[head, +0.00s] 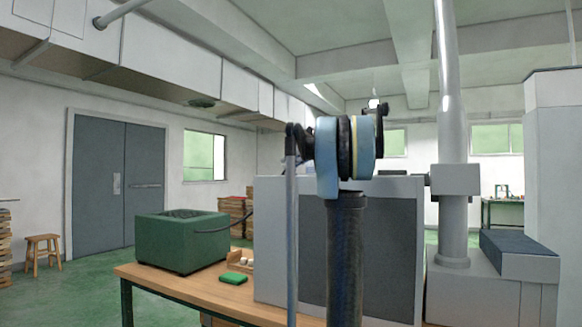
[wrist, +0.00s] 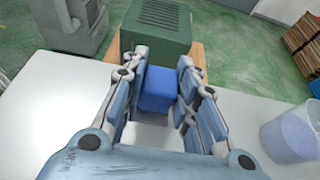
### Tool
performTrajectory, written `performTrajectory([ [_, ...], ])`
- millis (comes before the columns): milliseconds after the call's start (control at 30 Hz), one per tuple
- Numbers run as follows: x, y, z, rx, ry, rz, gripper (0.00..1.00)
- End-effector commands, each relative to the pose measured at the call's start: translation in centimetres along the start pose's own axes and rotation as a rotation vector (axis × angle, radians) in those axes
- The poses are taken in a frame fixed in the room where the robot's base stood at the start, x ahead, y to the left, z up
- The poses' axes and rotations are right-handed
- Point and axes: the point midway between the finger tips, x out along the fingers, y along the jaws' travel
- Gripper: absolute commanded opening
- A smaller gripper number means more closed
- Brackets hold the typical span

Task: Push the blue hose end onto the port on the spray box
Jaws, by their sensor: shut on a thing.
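In the wrist view my gripper (wrist: 158,108) is closed on a blue block-like piece, which I take for the blue hose end (wrist: 158,92). The piece sits between the two finger pads, and its lower part and any hose behind it are hidden. A green box with a slatted top (wrist: 157,30) lies straight beyond it. The green box (head: 182,242) also shows in the head view, on the left of the wooden table, with a dark hose (head: 225,228) at its right side. I cannot tell for sure that it is the spray box. No port is visible. In the head view my arm hides the gripper.
A large grey box with a dark panel (head: 300,250) stands on the wooden table (head: 150,278). A small green item (head: 233,278) lies before it. In the wrist view a translucent bucket with blue contents (wrist: 291,135) stands right of my gripper on a white surface (wrist: 245,110).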

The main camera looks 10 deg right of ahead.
Motion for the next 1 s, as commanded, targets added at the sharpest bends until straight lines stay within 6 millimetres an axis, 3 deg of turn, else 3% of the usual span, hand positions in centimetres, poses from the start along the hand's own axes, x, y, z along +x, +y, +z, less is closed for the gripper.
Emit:
performTrajectory([
  [167,0.04,0.0,-0.12,0.0,0.0,0.0,0.04],
  [200,0.03,0.0,-0.11,0.0,0.0,0.0,0.37],
  [267,0.03,0.0,-0.11,0.0,0.0,0.0,0.5],
  [500,0.03,-0.01,-0.11,0.0,0.0,0.0,0.51],
  [633,0.03,-0.02,-0.12,0.0,0.0,0.0,0.71],
  [1000,0.0,-0.01,-0.03,0.0,0.0,0.0,0.71],
])
